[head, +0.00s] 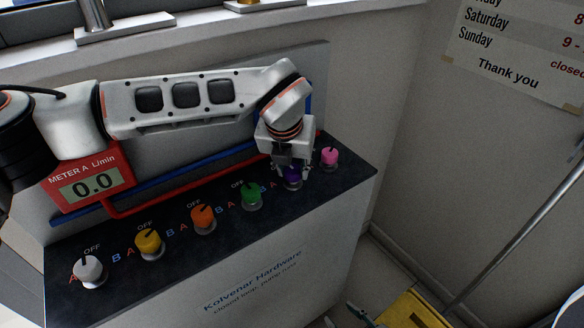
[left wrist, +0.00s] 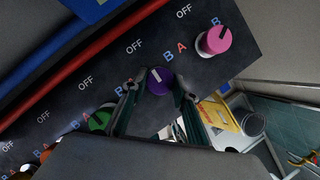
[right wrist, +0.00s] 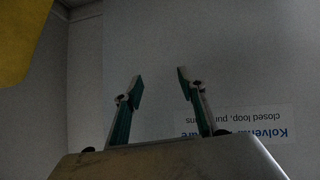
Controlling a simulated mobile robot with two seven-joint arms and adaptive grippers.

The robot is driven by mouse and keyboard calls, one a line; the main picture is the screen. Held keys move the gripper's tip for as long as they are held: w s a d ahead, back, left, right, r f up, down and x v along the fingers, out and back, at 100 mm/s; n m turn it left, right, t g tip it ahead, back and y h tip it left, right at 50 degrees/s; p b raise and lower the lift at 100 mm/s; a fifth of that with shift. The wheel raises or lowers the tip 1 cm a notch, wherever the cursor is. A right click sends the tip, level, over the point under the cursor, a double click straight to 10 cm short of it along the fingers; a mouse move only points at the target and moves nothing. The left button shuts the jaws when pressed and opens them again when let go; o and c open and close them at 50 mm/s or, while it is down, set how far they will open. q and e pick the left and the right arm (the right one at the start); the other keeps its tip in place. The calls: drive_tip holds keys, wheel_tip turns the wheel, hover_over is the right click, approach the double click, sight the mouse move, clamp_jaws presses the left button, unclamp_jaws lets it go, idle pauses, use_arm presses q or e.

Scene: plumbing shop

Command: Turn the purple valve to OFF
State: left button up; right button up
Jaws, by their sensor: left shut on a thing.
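The purple valve (head: 292,183) is a round knob on the black top of the white bench, between the green knob (head: 251,195) and the pink knob (head: 330,157). In the head view my left gripper (head: 293,170) comes down over it and partly hides it. In the left wrist view the purple valve (left wrist: 159,84) sits between the two fingers of my left gripper (left wrist: 157,98), which is shut on it. Its white mark slants up-left, roughly toward the OFF label (left wrist: 134,46). My right gripper (right wrist: 158,88) shows only in the right wrist view, open and empty.
White (head: 89,270), yellow (head: 149,242) and orange (head: 203,218) knobs stand along the same bench top. The red meter (head: 90,178) reads 0.0. Red and blue pipes run behind the knobs. My right gripper faces the bench's lettered front panel (right wrist: 235,80).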

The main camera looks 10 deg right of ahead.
idle(0.3)
use_arm(q)
drive_tip(key=o, duration=1.1)
drive_tip(key=shift+r, duration=0.1)
drive_tip(key=v, duration=1.2)
